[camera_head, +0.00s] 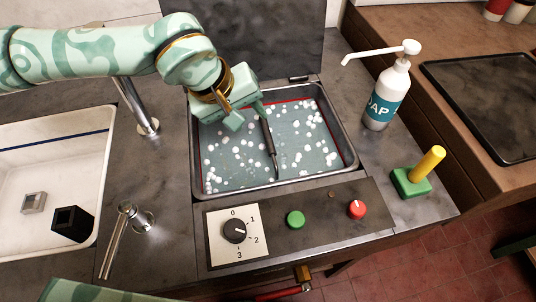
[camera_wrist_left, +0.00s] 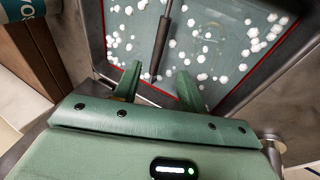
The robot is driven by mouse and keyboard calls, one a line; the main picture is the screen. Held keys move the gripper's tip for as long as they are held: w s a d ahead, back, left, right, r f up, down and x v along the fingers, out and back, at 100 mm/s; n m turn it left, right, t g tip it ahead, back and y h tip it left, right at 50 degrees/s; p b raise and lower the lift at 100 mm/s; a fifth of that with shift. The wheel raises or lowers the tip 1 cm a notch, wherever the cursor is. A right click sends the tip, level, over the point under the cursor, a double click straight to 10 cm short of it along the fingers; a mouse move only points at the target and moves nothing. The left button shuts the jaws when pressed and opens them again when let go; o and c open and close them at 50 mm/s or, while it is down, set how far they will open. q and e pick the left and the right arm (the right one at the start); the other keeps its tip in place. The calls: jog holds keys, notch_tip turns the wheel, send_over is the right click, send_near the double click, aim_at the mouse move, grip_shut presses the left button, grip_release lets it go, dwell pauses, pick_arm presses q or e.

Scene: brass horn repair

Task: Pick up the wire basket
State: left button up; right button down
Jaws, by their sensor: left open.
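A metal-rimmed basin (camera_head: 200,185) holds grey-green liquid with white foam blobs. A long dark bar (camera_head: 269,139), perhaps the wire basket's handle, slants across the basin; no wire mesh can be made out, so any basket body is hidden. My left gripper (camera_head: 250,116) is open and empty over the back left part of the basin, close to the bar's upper end. In the left wrist view the bar (camera_wrist_left: 163,40) runs between and beyond the two green fingers (camera_wrist_left: 160,68); contact cannot be judged. My right gripper is not in view.
A soap pump bottle (camera_head: 384,95) stands right of the basin, behind a green block with a yellow peg (camera_head: 428,168). A control panel with a dial (camera_head: 234,231) and red and green knobs is in front. A white sink (camera_head: 50,165) lies left, beside a tap (camera_head: 143,115).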

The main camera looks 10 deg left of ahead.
aim_at(266, 133)
pick_arm(q)
jog(key=b+x, duration=0.1)
jog(key=x, duration=0.5)
jog(key=shift+w+f, duration=0.15)
jog(key=shift+f, duration=0.05)
jog(key=shift+w+d+f+b, duration=0.1)
jog(key=shift+d+f+b, duration=0.05)
jog(key=shift+f+b, duration=0.2)
jog(key=b+x, duration=0.2)
jog(key=x, duration=0.3)
jog(key=shift+w+d+f, duration=0.1)
jog(key=shift+d, duration=0.05)
grip_shut()
dwell(0.5)
